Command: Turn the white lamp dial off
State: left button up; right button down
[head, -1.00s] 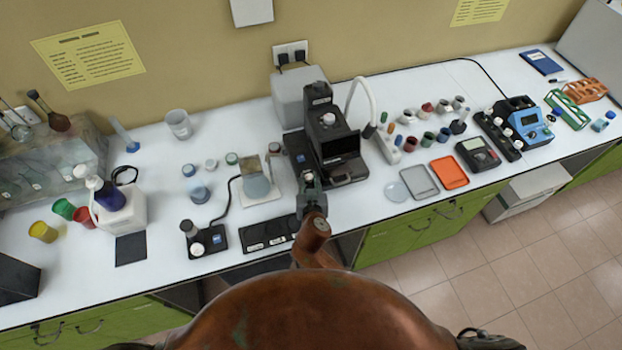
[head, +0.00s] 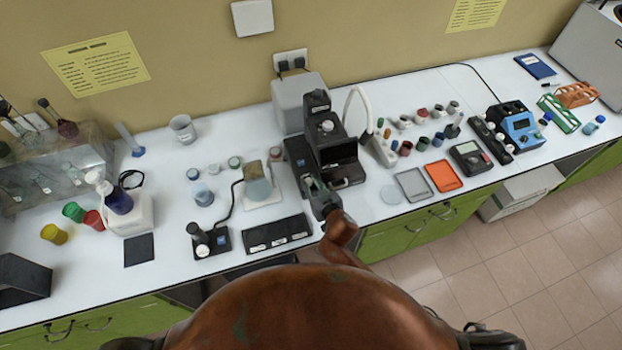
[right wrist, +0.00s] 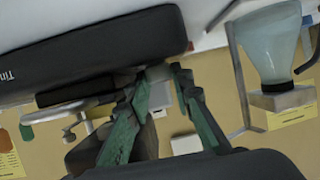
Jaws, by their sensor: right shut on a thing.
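My right gripper (head: 317,188) is at the front left of the black instrument (head: 340,152) on the bench. In the right wrist view its green fingers (right wrist: 158,88) close on a small pale, whitish piece, seemingly the white lamp dial (right wrist: 159,94), just by a long black housing (right wrist: 90,50) with white lettering. The fingers cover much of the dial, so its setting cannot be read. In the head view the gripper hides that spot. A white knob (head: 327,126) on top of the instrument stands clear of the gripper. My left gripper is not in view.
A glass flask (head: 258,188) on a stand is left of the gripper; it also shows in the wrist view (right wrist: 268,45). A black three-part strip (head: 263,234) and small knobbed box (head: 209,241) lie in front. Grey and orange trays (head: 443,176) lie right.

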jog(key=shift+w+d+n+g+y+p, duration=0.15)
jog(key=shift+n+g+y+p, duration=0.35)
jog(key=shift+n+y+p, duration=0.6)
jog(key=c, duration=1.7)
grip_release()
